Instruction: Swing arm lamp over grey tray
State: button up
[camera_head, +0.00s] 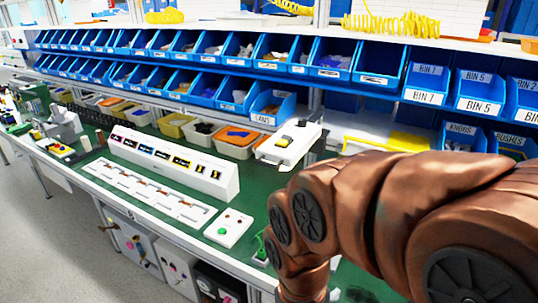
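I cannot make out a clear arm lamp. A white box-shaped head (290,146) with a yellow and black part on top shows above the bench, just left of my arm. It may be the lamp, but I cannot tell. A long pale flat tray (128,184) with several slots lies along the front of the green bench; whether it is the grey tray is unclear. My brown-covered arm fills the lower right and bends down at the bench's front edge. My gripper is out of the picture, below the frame or hidden by my arm.
A long white panel (170,161) with coloured displays stands behind the flat tray. A white button box (228,228) sits at the bench front. Several small open bins (237,147) line the back, under blue bin racks (334,60).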

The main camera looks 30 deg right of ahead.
aim_at(271, 156)
jog(key=u, duration=0.4)
jog(key=k, duration=1.15)
jog(key=u, duration=1.3)
jog(key=i, duration=0.95)
jog(key=z, duration=0.6)
